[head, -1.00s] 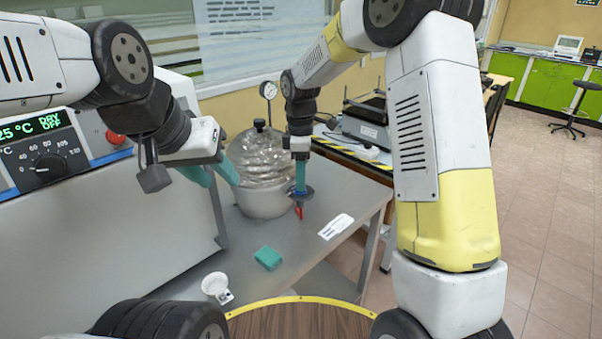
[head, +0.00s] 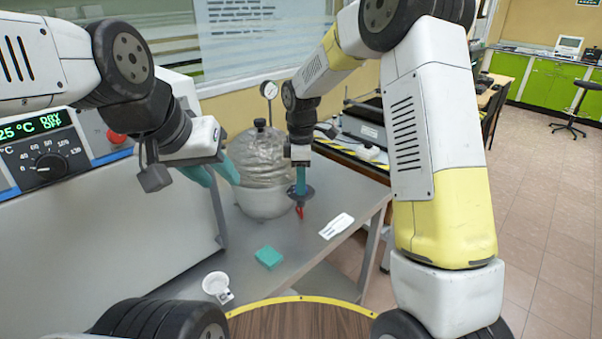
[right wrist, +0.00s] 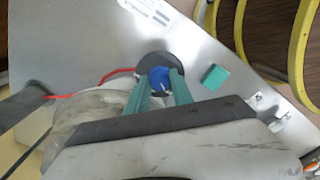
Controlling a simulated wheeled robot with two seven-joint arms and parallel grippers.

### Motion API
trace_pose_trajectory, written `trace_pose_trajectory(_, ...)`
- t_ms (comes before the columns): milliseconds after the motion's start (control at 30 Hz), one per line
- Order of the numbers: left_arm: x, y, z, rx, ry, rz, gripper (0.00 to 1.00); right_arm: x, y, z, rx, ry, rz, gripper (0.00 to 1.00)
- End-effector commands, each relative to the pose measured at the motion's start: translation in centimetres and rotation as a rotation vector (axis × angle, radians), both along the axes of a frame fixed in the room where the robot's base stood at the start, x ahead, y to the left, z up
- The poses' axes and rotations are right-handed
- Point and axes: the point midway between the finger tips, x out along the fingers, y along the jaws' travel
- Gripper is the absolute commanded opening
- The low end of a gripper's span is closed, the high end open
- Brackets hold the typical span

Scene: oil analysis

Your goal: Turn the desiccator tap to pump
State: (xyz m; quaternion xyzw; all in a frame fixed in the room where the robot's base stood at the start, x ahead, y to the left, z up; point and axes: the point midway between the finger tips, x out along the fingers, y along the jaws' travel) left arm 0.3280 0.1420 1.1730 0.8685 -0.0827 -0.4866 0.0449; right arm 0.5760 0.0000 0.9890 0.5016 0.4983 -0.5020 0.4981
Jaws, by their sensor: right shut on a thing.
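The desiccator (head: 262,172) is a rounded vessel with a clear domed lid and a pale bowl, standing at the back of the grey bench. The tap has a blue knob (right wrist: 160,77) over a dark round disc (head: 303,191), beside the desiccator. A red tube (right wrist: 118,74) runs from the tap towards it. My right gripper (right wrist: 160,88) points down, shut on the blue knob with a teal finger on each side. The tap's markings cannot be read. My left gripper (head: 219,178) is open and empty, in front of the desiccator's left side.
A gauge (head: 269,91) stands behind the desiccator. The oven (head: 100,215) bounds the left side.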

Motion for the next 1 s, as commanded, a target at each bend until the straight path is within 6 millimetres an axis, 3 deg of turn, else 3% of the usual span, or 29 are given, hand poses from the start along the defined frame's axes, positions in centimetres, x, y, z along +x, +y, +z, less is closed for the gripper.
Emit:
trace_pose_trajectory(367, 0.0, 0.0, 0.0, 0.0, 0.0, 0.0, 0.37, 0.06, -0.01, 0.07, 0.0, -0.002, -0.169, 0.0)
trace_pose_trajectory(1000, 0.0, 0.0, 0.0, 0.0, 0.0, 0.0, 0.37, 0.07, 0.04, 0.11, 0.002, -0.003, -0.766, 0.0)
